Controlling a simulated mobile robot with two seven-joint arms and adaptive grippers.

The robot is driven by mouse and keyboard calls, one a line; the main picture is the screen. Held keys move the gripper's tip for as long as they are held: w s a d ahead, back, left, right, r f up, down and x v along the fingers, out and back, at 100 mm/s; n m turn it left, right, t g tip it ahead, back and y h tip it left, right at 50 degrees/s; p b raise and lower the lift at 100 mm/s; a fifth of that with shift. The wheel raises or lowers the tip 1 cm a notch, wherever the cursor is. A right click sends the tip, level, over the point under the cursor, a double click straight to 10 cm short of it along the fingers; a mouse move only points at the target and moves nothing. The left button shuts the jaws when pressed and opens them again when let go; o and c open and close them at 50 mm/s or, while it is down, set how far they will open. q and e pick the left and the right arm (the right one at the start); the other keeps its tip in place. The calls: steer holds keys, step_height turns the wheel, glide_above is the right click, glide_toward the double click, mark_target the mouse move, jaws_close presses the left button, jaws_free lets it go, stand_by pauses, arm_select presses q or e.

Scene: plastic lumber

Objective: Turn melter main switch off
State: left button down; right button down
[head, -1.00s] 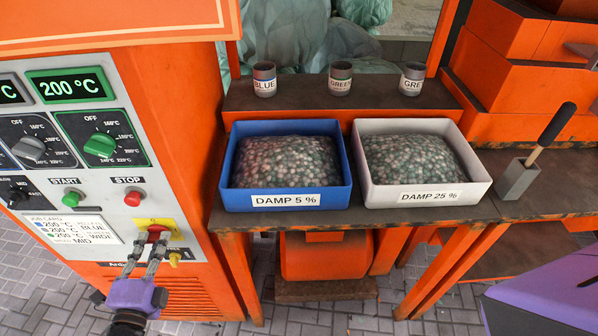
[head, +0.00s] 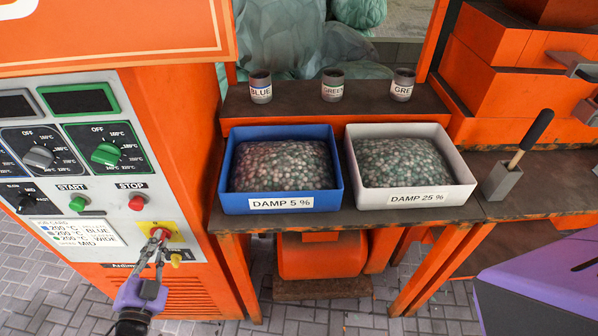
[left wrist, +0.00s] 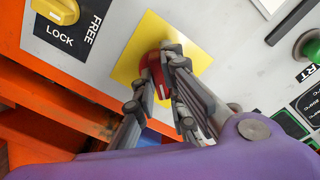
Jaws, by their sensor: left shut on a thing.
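The melter (head: 100,256) is the orange machine at the left with a grey control panel. Its main switch is a red knob (left wrist: 152,66) on a yellow plate (left wrist: 199,52). My left gripper (head: 160,236) is shut on the red knob, one finger on each side, as the left wrist view also shows (left wrist: 165,75). The fingers hide part of the knob. Both temperature displays, one of them green-framed (head: 79,98), are dark. My right gripper is not in view.
The green START button (head: 79,204) and red STOP button (head: 138,202) sit above the switch. A yellow LOCK/FREE knob (left wrist: 58,10) is close by. A bench holds a blue tray (head: 280,203) and a white tray (head: 418,196).

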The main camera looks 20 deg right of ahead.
arm_select(q)
steer(key=shift+n+p, duration=0.5)
steer(key=shift+n, duration=3.7)
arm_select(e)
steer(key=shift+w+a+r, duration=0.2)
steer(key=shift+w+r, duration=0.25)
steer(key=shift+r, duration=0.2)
arm_select(q)
steer(key=c, duration=1.8)
jaws_free()
steer(key=v, duration=1.2)
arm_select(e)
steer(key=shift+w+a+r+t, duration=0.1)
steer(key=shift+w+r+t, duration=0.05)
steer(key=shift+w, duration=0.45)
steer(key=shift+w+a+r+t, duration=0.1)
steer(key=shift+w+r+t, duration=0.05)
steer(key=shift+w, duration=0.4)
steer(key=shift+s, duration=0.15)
